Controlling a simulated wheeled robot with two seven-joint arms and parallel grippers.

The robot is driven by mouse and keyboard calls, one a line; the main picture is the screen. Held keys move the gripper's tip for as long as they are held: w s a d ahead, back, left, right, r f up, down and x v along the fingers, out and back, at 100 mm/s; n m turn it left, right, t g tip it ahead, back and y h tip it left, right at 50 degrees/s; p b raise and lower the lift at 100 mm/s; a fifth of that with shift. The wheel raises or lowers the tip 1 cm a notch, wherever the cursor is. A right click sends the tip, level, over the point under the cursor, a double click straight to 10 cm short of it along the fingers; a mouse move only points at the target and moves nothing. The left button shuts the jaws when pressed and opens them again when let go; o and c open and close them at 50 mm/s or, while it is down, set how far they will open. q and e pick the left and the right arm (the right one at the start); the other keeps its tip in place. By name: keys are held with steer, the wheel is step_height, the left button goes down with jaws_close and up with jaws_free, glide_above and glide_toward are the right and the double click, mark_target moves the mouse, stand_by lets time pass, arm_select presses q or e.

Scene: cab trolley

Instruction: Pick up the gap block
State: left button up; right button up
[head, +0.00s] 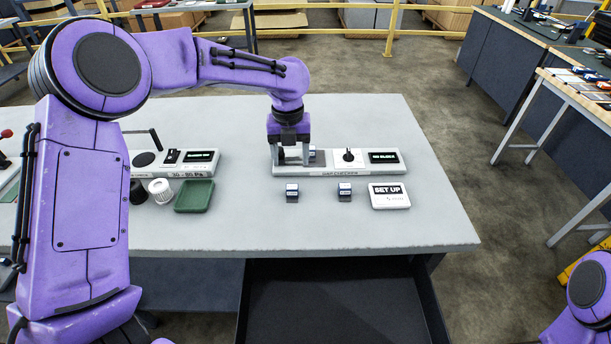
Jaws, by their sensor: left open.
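My left gripper (291,157) points down over the left end of a pale device (352,171), with its fingers apart. The device's front label is small and hard to read; its dark display (384,158) seems to read "NO BLOCK". A small grey and dark piece (318,157) shows just right of the fingers; I cannot tell whether it is the gap block or part of the device. I cannot tell which is the gap block.
A white "SET UP" plate (389,196) lies right of the blocks. A green tray (194,196), a white ribbed cap (161,191) and a black knob-like piece (137,192) are to the left, before another device (190,164). The grey table (340,232) is clear in front.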

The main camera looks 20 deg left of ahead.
mark_target(292, 187)
arm_select(q)
steer(key=f, duration=0.1)
steer(key=s+f, duration=0.1)
steer(key=f, duration=0.1)
steer(key=shift+s+f+p, duration=0.25)
steer(key=shift+f+p, duration=0.1)
steer(key=shift+s+f, duration=0.2)
steer(key=shift+f, duration=0.1)
steer(key=f, duration=0.1)
steer(key=w+f+p, duration=0.1)
steer(key=f, duration=0.1)
steer(key=w+f, duration=0.1)
steer(key=f, duration=0.1)
steer(key=shift+f+p, duration=0.15)
steer(key=shift+p, duration=0.25)
steer(key=shift+f, duration=0.25)
steer(key=shift+s+r, duration=0.2)
steer(key=shift+s, duration=0.15)
steer(key=c, duration=1.2)
arm_select(e)
steer(key=shift+s+r, duration=0.2)
steer(key=shift+r, duration=0.4)
steer(key=shift+s+r, duration=0.2)
steer(key=shift+r, duration=0.4)
